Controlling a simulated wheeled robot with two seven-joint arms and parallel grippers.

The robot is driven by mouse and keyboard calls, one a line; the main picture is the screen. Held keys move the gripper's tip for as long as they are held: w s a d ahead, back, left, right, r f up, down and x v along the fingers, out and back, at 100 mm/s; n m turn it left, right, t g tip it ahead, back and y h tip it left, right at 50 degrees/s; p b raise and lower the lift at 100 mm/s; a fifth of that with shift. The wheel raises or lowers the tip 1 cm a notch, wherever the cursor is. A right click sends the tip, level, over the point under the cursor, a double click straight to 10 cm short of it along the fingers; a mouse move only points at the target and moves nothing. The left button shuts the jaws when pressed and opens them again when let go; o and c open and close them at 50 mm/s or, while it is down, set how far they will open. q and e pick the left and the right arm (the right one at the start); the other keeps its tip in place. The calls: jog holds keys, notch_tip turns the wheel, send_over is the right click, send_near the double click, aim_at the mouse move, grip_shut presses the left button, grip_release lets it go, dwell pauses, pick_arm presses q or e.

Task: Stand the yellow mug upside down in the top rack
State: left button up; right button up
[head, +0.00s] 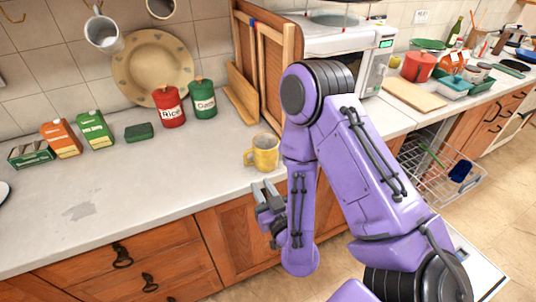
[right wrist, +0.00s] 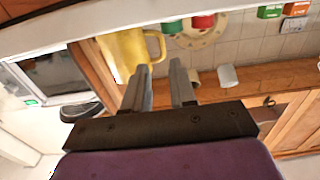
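The yellow mug (head: 264,153) stands upright on the counter near its front edge, its handle toward the left. My right gripper (head: 268,198) is just in front of the counter edge, near the mug and apart from it. In the right wrist view its two fingers (right wrist: 162,80) are spread with nothing between them, and the mug (right wrist: 122,55) shows beyond the left finger. A wire rack (head: 428,172) is pulled out below the counter at the right, partly hidden by my right arm. It holds a blue item and a green item. My left gripper is not in view.
Red (head: 169,106) and green (head: 204,99) canisters stand behind the mug, beside a wooden door-like panel (head: 270,70) and a microwave (head: 345,40). Cartons (head: 95,130) stand at the left. The counter left of the mug is largely clear. An open white door (head: 478,262) lies below the rack.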

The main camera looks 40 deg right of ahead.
aim_at(246, 162)
jog(key=x, duration=0.6)
jog(key=shift+w+r, duration=0.3)
jog(key=shift+r, duration=0.1)
jog(key=shift+f+p+x, duration=0.25)
jog(key=shift+p+x, duration=0.05)
jog(key=shift+x, duration=0.85)
jog(key=shift+w+d+f, duration=0.1)
jog(key=shift+w+f, duration=0.1)
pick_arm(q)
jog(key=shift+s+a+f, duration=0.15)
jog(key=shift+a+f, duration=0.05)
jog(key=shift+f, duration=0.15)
pick_arm(e)
jog(key=shift+r, duration=0.1)
grip_shut()
